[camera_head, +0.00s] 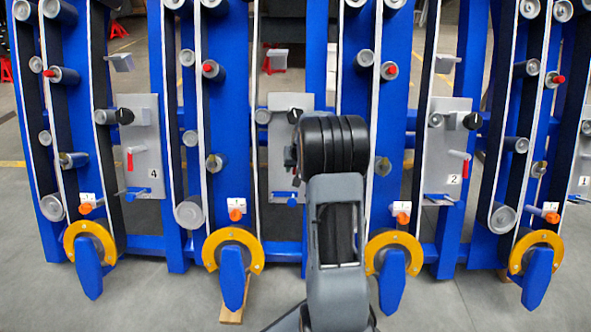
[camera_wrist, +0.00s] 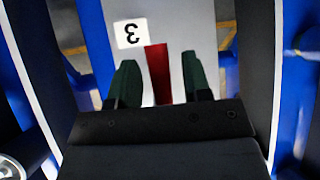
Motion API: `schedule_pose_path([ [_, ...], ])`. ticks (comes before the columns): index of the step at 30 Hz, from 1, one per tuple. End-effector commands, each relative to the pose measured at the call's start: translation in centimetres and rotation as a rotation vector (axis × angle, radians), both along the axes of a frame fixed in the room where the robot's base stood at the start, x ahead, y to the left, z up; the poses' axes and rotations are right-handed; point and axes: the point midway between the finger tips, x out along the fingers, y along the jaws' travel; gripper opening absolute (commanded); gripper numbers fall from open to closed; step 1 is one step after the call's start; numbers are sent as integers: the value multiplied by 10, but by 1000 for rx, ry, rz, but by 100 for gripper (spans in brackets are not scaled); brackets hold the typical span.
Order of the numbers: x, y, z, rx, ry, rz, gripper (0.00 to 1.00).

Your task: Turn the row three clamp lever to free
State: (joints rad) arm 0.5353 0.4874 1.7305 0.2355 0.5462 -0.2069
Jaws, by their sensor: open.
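The row three panel (camera_head: 284,103) is a grey plate in the middle of the head view, partly hidden behind my arm. In the wrist view the plate (camera_wrist: 203,30) carries an upside-down "3" label (camera_wrist: 131,33). A red lever (camera_wrist: 156,72) stands between the two green fingers of my gripper (camera_wrist: 160,68), with a visible gap on the right and a smaller one on the left. My gripper is open around the lever and not closed on it. In the head view my arm hides this lever and most of the gripper.
Row four's panel (camera_head: 146,112) and row two's panel (camera_head: 433,160) flank it, each with a red lever and a blue handle. Blue uprights, belts and rollers stand close on both sides. Clear floor lies in front.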

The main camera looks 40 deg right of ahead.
Motion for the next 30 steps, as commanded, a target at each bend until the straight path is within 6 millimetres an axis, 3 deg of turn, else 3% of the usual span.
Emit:
schedule_pose_path([
  [11,2,0,-4,0,0,0,44],
  [25,1,0,-4,0,0,0,0],
  [30,1,0,-4,0,0,0,0],
])
